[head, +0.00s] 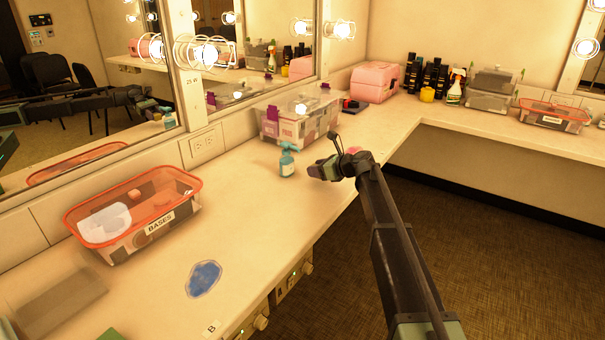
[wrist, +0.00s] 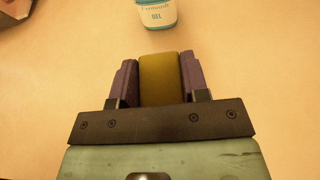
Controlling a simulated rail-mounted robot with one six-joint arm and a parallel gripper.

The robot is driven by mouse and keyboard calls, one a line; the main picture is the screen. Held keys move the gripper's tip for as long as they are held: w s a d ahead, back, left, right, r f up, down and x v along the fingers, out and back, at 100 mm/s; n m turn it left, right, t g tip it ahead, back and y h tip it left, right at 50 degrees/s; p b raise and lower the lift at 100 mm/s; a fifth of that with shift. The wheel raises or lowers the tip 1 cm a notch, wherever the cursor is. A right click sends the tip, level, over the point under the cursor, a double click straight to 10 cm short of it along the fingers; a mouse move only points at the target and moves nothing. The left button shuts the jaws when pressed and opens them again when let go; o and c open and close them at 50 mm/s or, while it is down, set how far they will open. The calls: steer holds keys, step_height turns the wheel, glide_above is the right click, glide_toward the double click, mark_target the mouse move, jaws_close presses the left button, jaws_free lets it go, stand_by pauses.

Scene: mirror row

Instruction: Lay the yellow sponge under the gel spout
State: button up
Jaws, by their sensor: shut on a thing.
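The gel bottle (head: 287,162) is pale blue with a teal pump top and stands upright on the counter in the head view. Its spout points to the right, toward my gripper. The lower part of the bottle, with a label reading GEL, shows at the top of the wrist view (wrist: 156,14). My gripper (head: 318,170) is just right of the bottle, near the counter's front edge. In the wrist view, its purple fingers are shut on the yellow sponge (wrist: 159,78). The sponge is apart from the bottle in the picture. In the head view I cannot make out the sponge.
A clear bin with an orange rim (head: 190,187), labelled BASES, stands on the left. A blue patch (head: 203,279) lies on the counter (head: 240,228). A clear bin with pink contents (head: 270,128) stands behind the bottle. A pink case (head: 375,82) is farther back.

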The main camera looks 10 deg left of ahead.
steer(key=w+a, duration=0.2)
steer(key=a, duration=0.2)
steer(key=shift+w+a, duration=0.4)
steer(key=f+b, duration=0.4)
steer(key=shift+w+a, duration=0.15)
steer(key=shift+a, duration=0.15)
steer(key=shift+r, duration=0.25)
steer(key=shift+f, duration=0.1)
steer(key=o, duration=0.4)
steer(key=shift+f, duration=0.1)
steer(key=o, duration=0.5)
